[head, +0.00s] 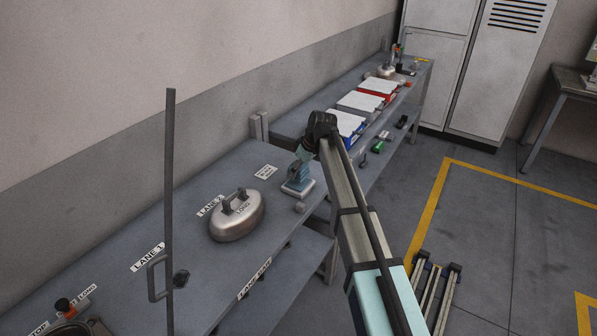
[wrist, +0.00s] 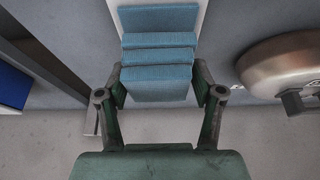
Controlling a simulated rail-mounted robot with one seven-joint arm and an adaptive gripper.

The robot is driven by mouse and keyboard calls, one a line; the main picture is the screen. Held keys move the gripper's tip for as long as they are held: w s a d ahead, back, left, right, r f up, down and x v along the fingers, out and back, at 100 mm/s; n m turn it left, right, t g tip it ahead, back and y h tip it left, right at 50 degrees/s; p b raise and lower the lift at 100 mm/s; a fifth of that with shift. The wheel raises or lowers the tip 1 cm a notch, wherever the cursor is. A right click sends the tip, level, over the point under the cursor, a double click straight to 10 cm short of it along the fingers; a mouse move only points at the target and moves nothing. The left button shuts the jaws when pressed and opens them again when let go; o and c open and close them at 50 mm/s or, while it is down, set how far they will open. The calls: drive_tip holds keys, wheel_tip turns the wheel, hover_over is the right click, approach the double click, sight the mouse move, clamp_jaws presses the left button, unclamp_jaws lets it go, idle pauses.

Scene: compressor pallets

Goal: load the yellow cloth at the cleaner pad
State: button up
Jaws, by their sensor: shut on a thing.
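My gripper (wrist: 160,88) is shut on a blue folded stack that looks like cloth (wrist: 158,58), with one finger on each side of it. In the head view my gripper (head: 305,160) points down at the near bench, and the blue stack (head: 298,183) shows below it at the bench's far right end. A pale plate (wrist: 205,12) lies behind the stack in the wrist view; I cannot tell if the stack touches it. No yellow cloth can be made out in either view. I cannot tell which surface is the cleaner pad.
A tall dark post (head: 170,210) rises farther left. Blue (head: 347,125) and red (head: 379,88) trays line the far bench.

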drive_tip(key=shift+r+p, duration=0.9)
drive_tip(key=shift+r, duration=1.25)
